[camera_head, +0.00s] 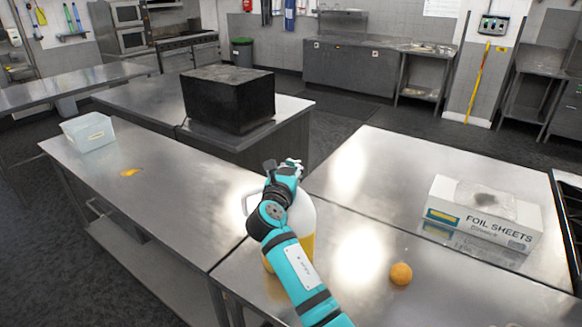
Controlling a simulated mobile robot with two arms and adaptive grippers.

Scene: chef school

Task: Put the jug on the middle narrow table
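The jug (307,216) is white above and yellow-orange lower down, with a handle on its left side, in the middle of the head view. My teal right arm crosses in front and hides much of it. My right gripper (286,166) is at the far upper side of the jug; its fingers are mostly hidden, so I cannot tell whether they grip it. Whether the jug's base touches the steel top is also hidden. A long narrow steel table (170,190) runs to the left of the jug. My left gripper is out of view.
An orange (401,273) lies on the steel surface right of the jug. A foil sheets box (484,215) is farther right. A clear tub (88,132) and a yellow-orange patch (131,172) are on the left table. A black box (229,98) stands behind.

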